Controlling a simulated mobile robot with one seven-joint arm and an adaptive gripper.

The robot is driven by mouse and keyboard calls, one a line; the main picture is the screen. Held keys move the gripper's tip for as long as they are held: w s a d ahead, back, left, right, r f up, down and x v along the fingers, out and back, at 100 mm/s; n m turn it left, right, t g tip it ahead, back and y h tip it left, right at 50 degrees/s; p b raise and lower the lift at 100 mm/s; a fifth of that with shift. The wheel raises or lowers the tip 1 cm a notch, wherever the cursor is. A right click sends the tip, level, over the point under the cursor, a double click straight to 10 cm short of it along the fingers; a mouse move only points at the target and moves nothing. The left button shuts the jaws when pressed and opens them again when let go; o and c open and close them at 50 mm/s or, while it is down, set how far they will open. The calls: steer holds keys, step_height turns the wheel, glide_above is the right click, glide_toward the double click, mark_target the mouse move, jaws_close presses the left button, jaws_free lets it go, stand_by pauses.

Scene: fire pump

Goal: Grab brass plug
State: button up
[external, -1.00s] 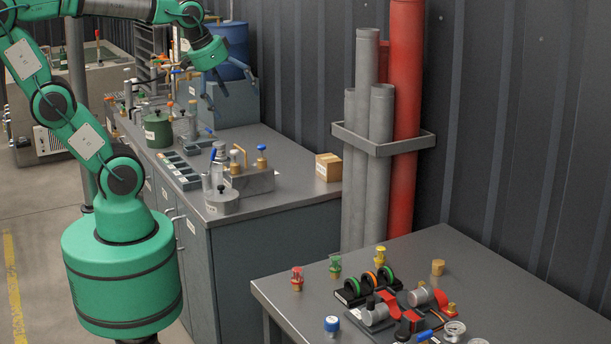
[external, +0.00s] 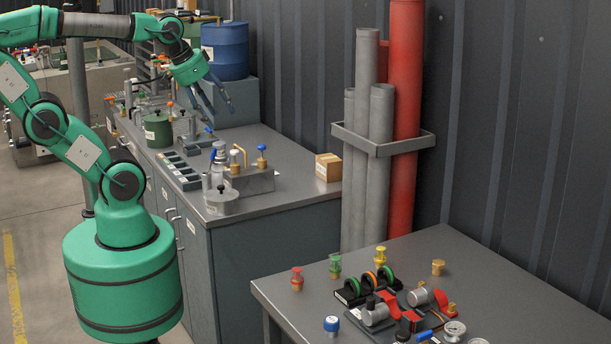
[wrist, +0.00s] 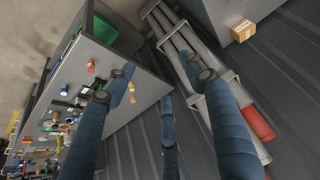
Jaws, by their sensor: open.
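A small brass plug (external: 438,268) stands alone on the right-hand table (external: 500,262), towards the wall side. In the wrist view, a small yellowish piece (wrist: 131,87) beside a fingertip may be this plug; it is too small to be sure. My gripper (external: 220,115) is open and empty, with its fingers pointing down and right above the back workbench. It is far to the left of the plug and higher. The wrist view shows three spread blue fingers (wrist: 166,82) with nothing between them.
Red-, green- and yellow-topped plugs (external: 297,279), a blue-capped piece (external: 331,325), valves and gauges crowd the table's front. Grey pipes and a red pipe (external: 405,90) stand in a rack between workbench and table. A cardboard box (external: 328,167) sits on the workbench.

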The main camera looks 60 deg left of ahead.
steer(key=shift+w+r, duration=0.1)
steer(key=w+d+r+g+p, duration=0.1)
steer(key=w+d+r, duration=0.15)
steer(key=w, duration=0.45)
steer(key=w+d+r+p, duration=0.15)
steer(key=w+d, duration=0.25)
steer(key=w, duration=0.4)
steer(key=w+d+f+g+p, duration=0.1)
steer(key=w+d+f, duration=0.1)
steer(key=w+d, duration=0.5)
steer(key=w+d+f+p, duration=0.1)
steer(key=w+d, duration=0.4)
steer(key=w, duration=0.4)
steer(key=w+d+f+p, duration=0.1)
steer(key=w+d+f, duration=0.3)
steer(key=d+f, duration=0.5)
steer(key=w+d+f+g+p, duration=0.1)
steer(key=w+d+f, duration=0.4)
steer(key=d+f, duration=0.3)
steer(key=w+d+f+g+p, duration=0.1)
steer(key=w+d+f, duration=0.3)
steer(key=d+f, duration=0.5)
steer(key=shift+w+d+f+p, duration=0.25)
steer(key=shift+d+f+p, duration=0.1)
steer(key=shift+d, duration=0.4)
steer(key=shift+f, duration=0.15)
glide_above(439, 262)
steer(key=shift+s+f, duration=0.2)
steer(key=shift+f, duration=3.9)
